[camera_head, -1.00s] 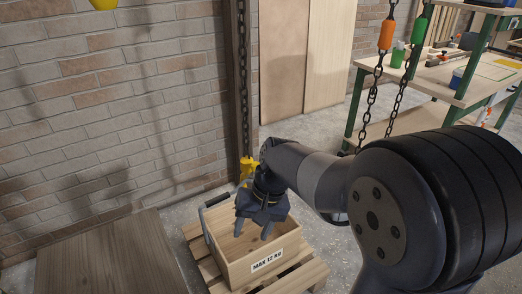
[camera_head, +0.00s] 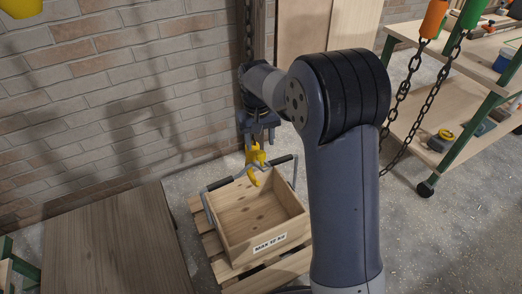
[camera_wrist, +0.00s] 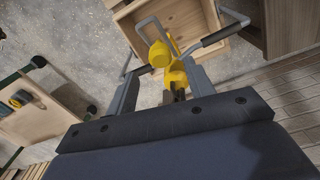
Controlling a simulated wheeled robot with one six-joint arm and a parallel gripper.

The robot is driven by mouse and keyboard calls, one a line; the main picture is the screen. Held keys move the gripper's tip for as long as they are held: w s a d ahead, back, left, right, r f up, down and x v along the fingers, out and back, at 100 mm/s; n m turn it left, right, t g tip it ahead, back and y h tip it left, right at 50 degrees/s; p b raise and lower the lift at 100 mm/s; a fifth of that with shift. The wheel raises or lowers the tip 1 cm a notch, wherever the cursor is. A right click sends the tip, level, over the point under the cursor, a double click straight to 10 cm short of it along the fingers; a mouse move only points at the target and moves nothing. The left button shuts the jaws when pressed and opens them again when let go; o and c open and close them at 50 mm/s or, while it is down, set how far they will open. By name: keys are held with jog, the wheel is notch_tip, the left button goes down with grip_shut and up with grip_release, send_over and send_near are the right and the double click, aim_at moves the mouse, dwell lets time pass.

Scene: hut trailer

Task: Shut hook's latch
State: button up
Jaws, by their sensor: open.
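The yellow hook (camera_head: 254,156) hangs on the chain (camera_head: 249,40) over the back of a wooden crate (camera_head: 235,257). The crate's grey handle (camera_head: 296,172), with black grips, stands raised, and its bar crosses the hook's lower part. Whether the bar lies inside the hook is unclear. My gripper (camera_head: 259,135) is open, just above and around the hook's upper part. In the wrist view, the hook (camera_wrist: 175,76) sits between the spread fingers of my gripper (camera_wrist: 162,66), with a gap at the left finger. The latch cannot be told apart from the hook's yellow body.
A brick wall (camera_head: 110,110) is close behind. A wooden board surface (camera_head: 115,245) lies at left. Chains with orange and green sleeves (camera_head: 433,18) hang at right before a green-framed workbench (camera_head: 455,105).

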aim_at(261, 154)
jog(key=shift+d+f, duration=0.15)
jog(key=shift+f, duration=2.15)
grip_shut()
jog(key=shift+b, duration=0.3)
